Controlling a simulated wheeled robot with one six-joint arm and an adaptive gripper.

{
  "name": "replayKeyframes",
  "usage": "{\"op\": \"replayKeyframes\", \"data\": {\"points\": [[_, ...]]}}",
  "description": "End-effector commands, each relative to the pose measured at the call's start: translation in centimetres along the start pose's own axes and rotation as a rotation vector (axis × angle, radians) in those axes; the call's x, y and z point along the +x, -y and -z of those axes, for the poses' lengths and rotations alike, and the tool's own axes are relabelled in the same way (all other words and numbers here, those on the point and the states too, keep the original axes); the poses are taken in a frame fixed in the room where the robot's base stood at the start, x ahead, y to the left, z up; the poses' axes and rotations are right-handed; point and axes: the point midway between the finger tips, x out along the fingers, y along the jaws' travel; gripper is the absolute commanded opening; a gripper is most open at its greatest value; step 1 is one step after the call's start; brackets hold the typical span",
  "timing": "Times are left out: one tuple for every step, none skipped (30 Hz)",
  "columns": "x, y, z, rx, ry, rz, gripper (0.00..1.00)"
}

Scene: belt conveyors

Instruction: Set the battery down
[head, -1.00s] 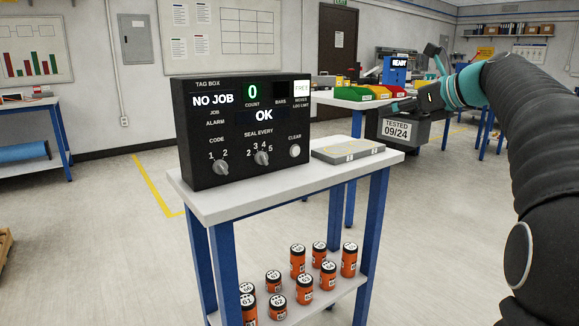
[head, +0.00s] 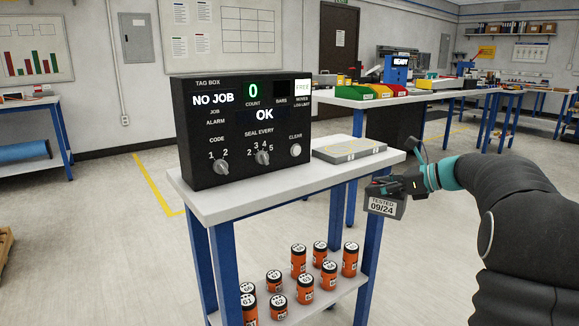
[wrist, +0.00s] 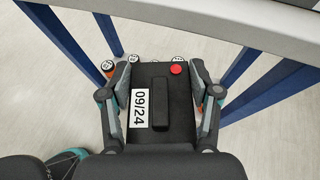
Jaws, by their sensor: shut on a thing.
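The battery (head: 384,207) is a dark grey block with a white label reading "TESTED 09/24". My gripper (head: 392,186) is shut on it and holds it in the air, in front of the right end of the small table in the head view. In the wrist view the battery's black top (wrist: 175,112) shows a raised bar, a red cap and a "09/24" label. The fingers of my gripper (wrist: 162,90) press on its two sides. The battery's underside is hidden in the wrist view.
The small white table (head: 290,187) has blue legs and carries a black tag box (head: 245,130) and a flat grey plate (head: 348,149). Several orange canisters (head: 303,283) stand on its lower shelf. Open floor lies right of it.

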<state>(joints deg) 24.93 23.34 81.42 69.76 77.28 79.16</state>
Motion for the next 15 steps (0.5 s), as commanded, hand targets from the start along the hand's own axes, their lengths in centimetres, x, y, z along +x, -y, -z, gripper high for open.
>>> {"op": "replayKeyframes", "data": {"points": [[1.0,-0.1,1.9,0.003,0.001,-0.007,0.00],[1.6,-0.2,3.1,0.003,0.001,-0.010,0.00],[2.3,-0.3,4.6,0.002,0.002,-0.013,0.00],[2.8,-0.4,5.8,0.001,0.001,-0.014,0.00],[3.4,-0.5,7.0,0.001,0.001,-0.015,0.00],[4.1,-0.7,8.5,0.000,0.001,-0.015,0.00],[4.6,-0.9,9.7,0.001,0.001,-0.015,0.00],[5.1,-1.2,10.9,0.001,0.001,-0.016,0.00],[5.8,-1.5,12.4,0.002,0.001,-0.014,0.00],[6.2,-1.8,13.5,0.002,0.001,-0.013,0.00],[6.7,-2.1,14.7,0.003,0.001,-0.012,0.00],[7.4,-2.6,16.2,0.005,0.000,-0.009,0.00],[7.8,-3.0,17.4,0.006,0.000,-0.007,0.00],[8.3,-3.4,18.5,0.007,0.001,-0.005,0.00],[8.9,-4.0,20.1,0.009,0.000,-0.001,0.00]]}}
